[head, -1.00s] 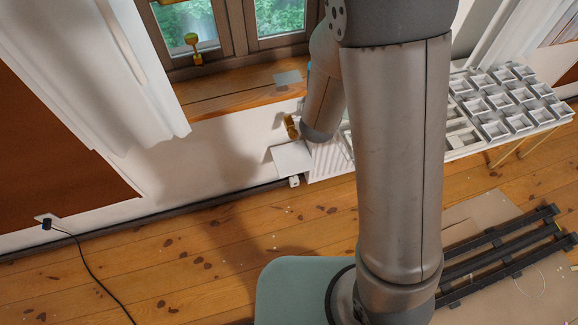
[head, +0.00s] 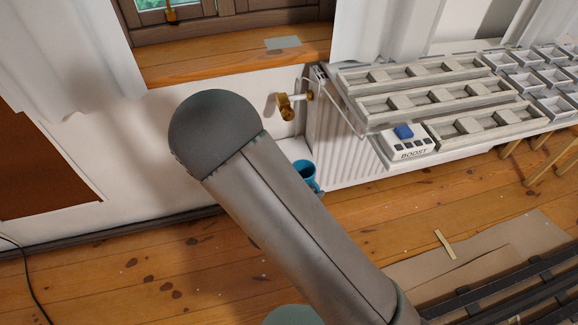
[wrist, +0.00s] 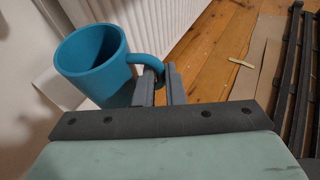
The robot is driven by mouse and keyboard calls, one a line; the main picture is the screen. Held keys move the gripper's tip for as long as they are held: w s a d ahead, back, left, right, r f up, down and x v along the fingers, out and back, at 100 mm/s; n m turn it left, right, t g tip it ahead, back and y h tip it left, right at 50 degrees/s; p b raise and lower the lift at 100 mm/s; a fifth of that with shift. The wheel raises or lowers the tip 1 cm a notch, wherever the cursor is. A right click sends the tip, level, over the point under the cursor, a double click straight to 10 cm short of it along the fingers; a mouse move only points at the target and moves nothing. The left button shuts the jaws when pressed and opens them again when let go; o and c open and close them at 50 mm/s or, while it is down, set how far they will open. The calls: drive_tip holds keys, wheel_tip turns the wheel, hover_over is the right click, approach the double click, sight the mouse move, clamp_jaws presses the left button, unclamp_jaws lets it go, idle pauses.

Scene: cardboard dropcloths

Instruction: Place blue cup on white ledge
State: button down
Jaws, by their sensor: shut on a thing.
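The blue cup (wrist: 92,62) fills the upper left of the wrist view, slightly tilted in the picture, with its open rim up. My gripper (wrist: 159,82) is shut on its handle. In the head view the cup (head: 306,174) shows just past my arm, in front of the radiator's left end; my arm hides the gripper there. The white ledge (head: 294,147) shows partly beside my arm, low on the wall. In the wrist view a white ledge-like surface (wrist: 52,93) lies behind and left of the cup. I cannot tell whether the cup touches it.
A white ribbed radiator (head: 335,140) with a brass valve (head: 292,104) stands right of the ledge. Wooden trays (head: 430,85) and a white BOOST box (head: 408,143) lie above it. The wooden windowsill (head: 235,62) is higher up. Cardboard (head: 500,250) covers floor at right.

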drive_tip(key=w+a+b, duration=0.1)
drive_tip(key=w+a, duration=0.2)
drive_tip(key=w, duration=0.6)
drive_tip(key=w+a+b, duration=0.1)
drive_tip(key=w+a, duration=0.2)
drive_tip(key=w, duration=0.7)
drive_tip(key=f+b, duration=0.1)
drive_tip(key=f, duration=0.1)
drive_tip(key=f+b, duration=0.1)
drive_tip(key=f, duration=0.2)
drive_tip(key=f+b, duration=0.1)
drive_tip(key=f, duration=0.1)
drive_tip(key=shift+s+a+f, duration=0.15)
drive_tip(key=shift+s+f, duration=0.05)
drive_tip(key=shift+s, duration=0.05)
drive_tip(key=shift+w, duration=0.15)
drive_tip(key=shift+r, duration=0.1)
drive_tip(key=c, duration=1.5)
unclamp_jaws()
